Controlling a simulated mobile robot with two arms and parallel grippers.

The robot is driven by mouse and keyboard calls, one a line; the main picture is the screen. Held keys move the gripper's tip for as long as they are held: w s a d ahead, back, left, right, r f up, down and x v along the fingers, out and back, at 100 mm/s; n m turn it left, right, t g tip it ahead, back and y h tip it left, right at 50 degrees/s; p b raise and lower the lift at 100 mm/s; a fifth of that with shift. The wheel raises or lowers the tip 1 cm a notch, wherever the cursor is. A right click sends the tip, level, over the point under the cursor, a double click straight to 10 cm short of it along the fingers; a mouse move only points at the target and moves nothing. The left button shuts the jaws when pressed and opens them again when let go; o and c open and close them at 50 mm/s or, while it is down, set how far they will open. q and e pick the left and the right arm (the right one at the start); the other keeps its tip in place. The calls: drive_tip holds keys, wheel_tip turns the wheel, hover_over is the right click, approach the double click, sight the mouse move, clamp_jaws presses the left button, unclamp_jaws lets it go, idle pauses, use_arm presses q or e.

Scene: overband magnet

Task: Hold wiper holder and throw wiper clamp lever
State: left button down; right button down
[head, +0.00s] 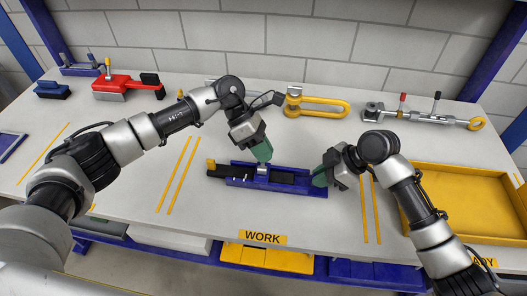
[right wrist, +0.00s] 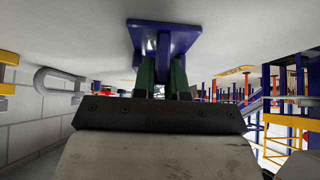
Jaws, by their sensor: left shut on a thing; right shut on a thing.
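The blue wiper holder (head: 236,182) lies on the grey bench top behind the WORK label in the head view. A black bar lies along it, with a small yellow part (head: 211,164) at its left end. My left gripper (head: 262,158) points down over the holder's middle. It is shut on the silver wiper clamp lever (head: 262,170), which its green fingers mostly hide. My right gripper (head: 321,178) is shut on the holder's right end. In the right wrist view, its green fingers grip a blue part of the holder (right wrist: 165,38) from both sides.
A yellow tray (head: 470,202) stands on the right of the bench. Behind the holder lie a yellow shackle (head: 320,104) and a silver turnbuckle (head: 420,116). A red tool (head: 125,86) and a blue-black block (head: 52,90) lie at the back left.

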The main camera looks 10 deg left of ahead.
use_arm(q)
drive_tip(key=shift+s+t, duration=0.2)
drive_tip(key=shift+t, duration=0.2)
drive_tip(key=shift+s+r+m+t, duration=0.15)
drive_tip(key=shift+s+m+t, duration=0.25)
drive_tip(key=shift+t, duration=0.3)
drive_tip(key=shift+s+m+t, duration=0.3)
drive_tip(key=shift+s+t, duration=0.15)
drive_tip(key=shift+t, duration=0.35)
drive_tip(key=shift+s+m+t, duration=0.3)
drive_tip(key=shift+s+t, duration=0.1)
drive_tip(key=shift+t, duration=0.4)
